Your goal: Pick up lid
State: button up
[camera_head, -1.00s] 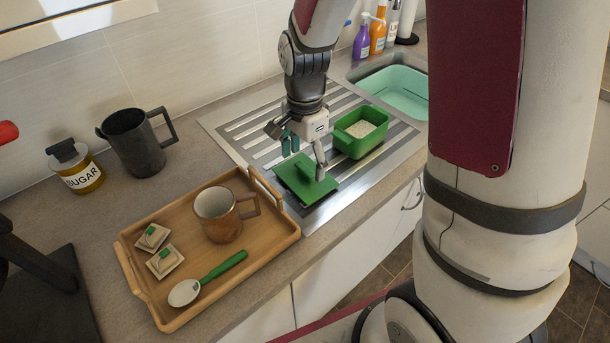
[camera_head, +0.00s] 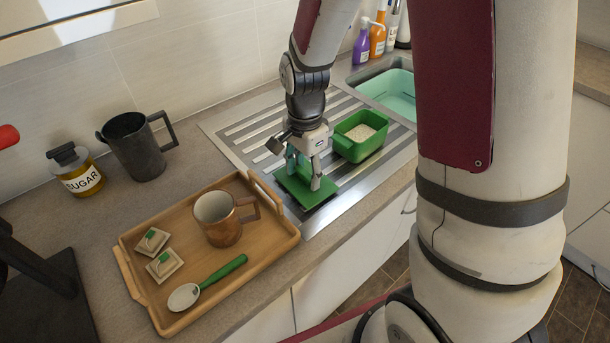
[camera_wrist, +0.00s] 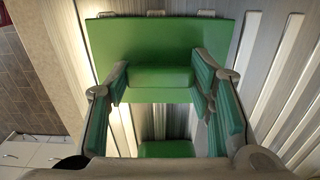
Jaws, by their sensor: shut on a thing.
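The green lid (camera_head: 308,194) is a flat square plate lying on the metal drainer, at its near edge beside the tray. In the wrist view the lid (camera_wrist: 150,42) shows its raised green handle (camera_wrist: 160,78) between the two fingers. My gripper (camera_head: 303,178) is over the lid, pointing down, and is shut on the handle. In the wrist view my gripper (camera_wrist: 160,88) has a finger at each side of the handle. In the head view the fingers hide the handle. I cannot tell whether the lid is clear of the drainer.
A green container (camera_head: 360,148) with pale contents stands open behind and right of the lid. A wooden tray (camera_head: 270,254) with a brown mug (camera_head: 220,222), a green-handled spoon (camera_head: 207,283) and two small packets is at the left. The teal-lined sink (camera_head: 392,92) is farther back.

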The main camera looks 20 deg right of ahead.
aim_at(305, 172)
jog(key=shift+r, duration=0.1)
jog(key=shift+r, duration=0.6)
notch_tip(305, 172, up, 2)
jog(key=shift+r, duration=0.2)
jog(key=s+d, duration=0.1)
jog(key=s, duration=0.3)
jog(key=s+d, duration=0.1)
jog(key=s, duration=0.3)
jog(key=s+d+r, duration=0.1)
jog(key=s, duration=0.3)
jog(key=shift+s+d, duration=0.25)
jog(key=shift+s+r+p, duration=0.1)
jog(key=shift+s+p, duration=0.2)
jog(key=shift+s, duration=0.05)
jog(key=shift+r+p, duration=0.1)
jog(key=shift+p, duration=0.65)
jog(key=shift+s+d+p, duration=0.1)
jog(key=shift+p, duration=0.25)
jog(key=s+p, duration=0.1)
jog(key=p, duration=0.1)
jog(key=s+p, duration=0.1)
jog(key=p, duration=0.2)
jog(key=shift+d+p, duration=0.25)
jog(key=shift+p, duration=0.1)
